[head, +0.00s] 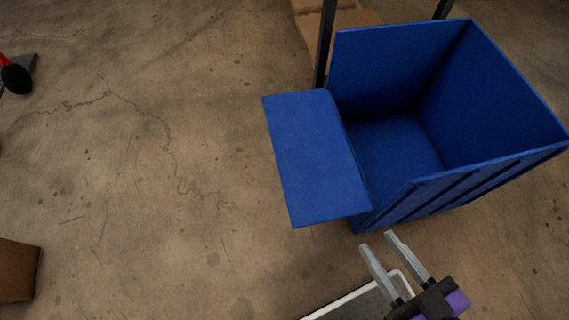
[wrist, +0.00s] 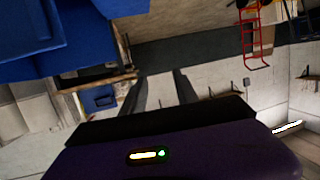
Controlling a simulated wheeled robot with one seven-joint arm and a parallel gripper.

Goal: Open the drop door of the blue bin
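The blue bin (head: 490,110) stands at the upper right of the head view, and its inside looks empty. Its drop door (head: 315,158) is folded down and sticks out to the left, roughly flat, leaving that side of the bin open. My gripper (head: 377,241) is below the door's near corner in the picture, apart from the bin. Its two grey fingers are spread with nothing between them. In the wrist view the fingers (wrist: 160,75) also show apart and empty, with blue surfaces of the bin (wrist: 70,40) at the upper left.
A brown box (head: 18,270) sits at the left edge of the head view. Dark posts (head: 326,45) and cardboard (head: 350,20) are behind the bin. A red ladder-like frame (wrist: 252,35) shows in the wrist view. The concrete floor left of the door is clear.

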